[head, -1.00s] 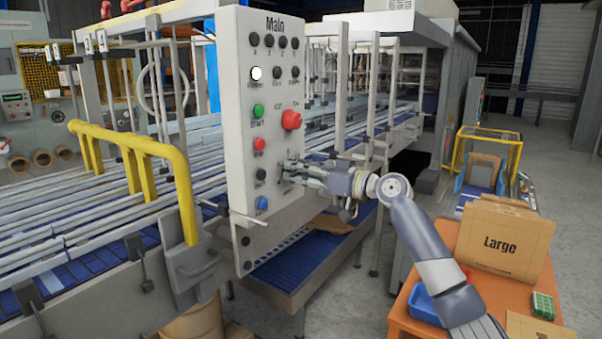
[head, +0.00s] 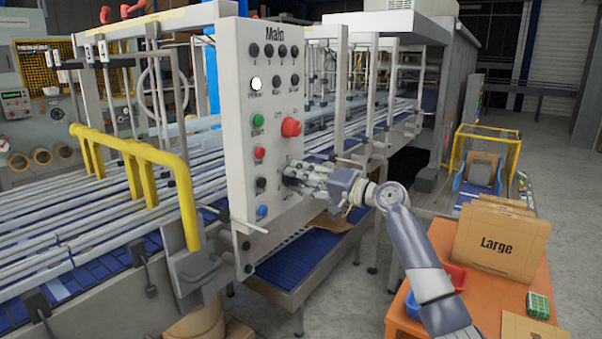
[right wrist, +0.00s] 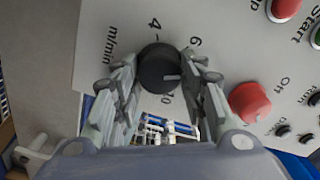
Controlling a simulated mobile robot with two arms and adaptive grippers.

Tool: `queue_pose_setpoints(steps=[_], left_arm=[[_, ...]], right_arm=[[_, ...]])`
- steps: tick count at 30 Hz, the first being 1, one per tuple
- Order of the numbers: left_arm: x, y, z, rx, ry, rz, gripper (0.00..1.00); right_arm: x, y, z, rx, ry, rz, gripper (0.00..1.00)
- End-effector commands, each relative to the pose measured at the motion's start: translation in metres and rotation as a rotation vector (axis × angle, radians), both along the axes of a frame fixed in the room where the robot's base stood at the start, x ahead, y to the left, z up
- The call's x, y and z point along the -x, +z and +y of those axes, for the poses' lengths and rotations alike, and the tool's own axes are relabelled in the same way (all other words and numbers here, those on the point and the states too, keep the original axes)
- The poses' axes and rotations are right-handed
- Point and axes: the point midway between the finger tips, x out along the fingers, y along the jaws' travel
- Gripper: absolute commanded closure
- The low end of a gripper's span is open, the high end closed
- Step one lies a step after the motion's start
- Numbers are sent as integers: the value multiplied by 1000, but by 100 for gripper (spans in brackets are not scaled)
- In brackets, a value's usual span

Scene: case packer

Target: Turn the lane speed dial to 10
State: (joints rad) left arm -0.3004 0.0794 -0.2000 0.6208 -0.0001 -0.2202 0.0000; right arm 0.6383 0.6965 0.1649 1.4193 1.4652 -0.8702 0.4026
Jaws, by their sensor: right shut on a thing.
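The lane speed dial (right wrist: 160,68) is a round black knob on the face of the grey-white Main panel (head: 262,150). In the right wrist view its light pointer line lies on the right side, between the printed 6 and 10. The mark between those numbers is hidden behind a finger. My right gripper (head: 292,178) is at the lower right of the panel, shut on the dial, with a finger on either side of it. My left gripper is not in view.
Green, red, black and blue buttons line the panel's left. An orange table (head: 480,270) with a Large carton (head: 497,242) stands at right.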

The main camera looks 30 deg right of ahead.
Motion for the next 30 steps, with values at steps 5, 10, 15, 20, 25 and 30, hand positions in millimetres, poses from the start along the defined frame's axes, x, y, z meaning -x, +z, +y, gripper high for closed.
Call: queue_pose_setpoints(steps=[5, 10, 15, 20, 25, 30], left_arm=[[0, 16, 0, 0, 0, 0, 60], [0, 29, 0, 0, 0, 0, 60], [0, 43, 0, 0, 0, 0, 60], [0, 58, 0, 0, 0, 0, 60], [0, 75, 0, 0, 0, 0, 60], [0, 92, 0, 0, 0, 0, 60]], right_arm=[[0, 5, -2, -159, -3, 61, 85], [0, 5, -2, -308, -3, 121, 85], [0, 4, -2, -456, -4, 184, 85], [0, 4, -2, -599, -4, 243, 85], [0, 4, -2, -747, -3, 303, 85], [0, 2, -1, -898, -3, 366, 85]])
